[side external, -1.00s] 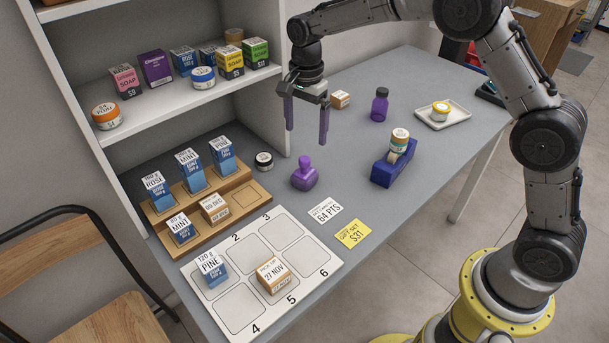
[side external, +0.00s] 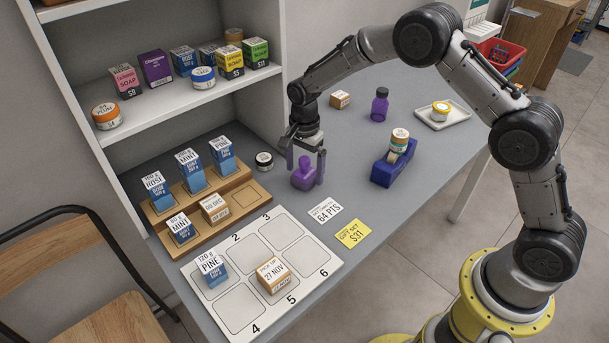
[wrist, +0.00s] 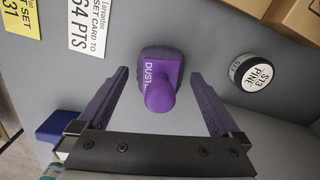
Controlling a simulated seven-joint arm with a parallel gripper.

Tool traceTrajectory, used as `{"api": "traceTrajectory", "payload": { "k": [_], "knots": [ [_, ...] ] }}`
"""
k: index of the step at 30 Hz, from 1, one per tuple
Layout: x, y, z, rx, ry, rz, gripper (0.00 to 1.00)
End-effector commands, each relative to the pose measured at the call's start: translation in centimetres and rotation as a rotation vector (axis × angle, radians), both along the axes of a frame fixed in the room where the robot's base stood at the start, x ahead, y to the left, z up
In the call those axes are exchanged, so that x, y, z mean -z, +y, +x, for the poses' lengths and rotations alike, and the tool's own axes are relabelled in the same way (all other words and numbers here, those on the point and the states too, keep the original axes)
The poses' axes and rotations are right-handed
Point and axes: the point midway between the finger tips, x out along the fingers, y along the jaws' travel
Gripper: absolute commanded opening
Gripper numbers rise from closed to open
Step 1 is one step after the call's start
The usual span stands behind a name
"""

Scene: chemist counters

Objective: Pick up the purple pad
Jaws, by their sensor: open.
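The purple pad (side external: 303,179) stands on the grey counter, a block with a rounded knob on top. In the wrist view the purple pad (wrist: 160,84) shows part of a label reading "DUST". My gripper (side external: 305,177) is open and lowered around it, with one finger on each side. In the wrist view my gripper (wrist: 158,78) has clear gaps between both fingers and the pad.
A small white-lidded jar (side external: 264,161) stands just left of the pad. A blue dispenser (side external: 390,168) is to the right. Two cards, white (side external: 325,210) and yellow (side external: 353,234), lie in front. The wooden step rack (side external: 240,184) and shelf wall are on the left.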

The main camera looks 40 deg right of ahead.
Motion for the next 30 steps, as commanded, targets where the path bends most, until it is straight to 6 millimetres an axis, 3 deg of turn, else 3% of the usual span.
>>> {"api": "traceTrajectory", "payload": {
  "k": [4,11,26,30],
  "knots": [
    [1.26,-0.01,-0.01,0.0,0.0,0.0,1.0],
    [1.4,0.0,0.01,0.0,-0.001,0.0,1.0],
    [1.36,0.0,0.02,0.0,-0.001,0.0,0.14],
    [1.33,0.01,0.04,0.0,-0.002,0.0,0.13]
  ]
}}
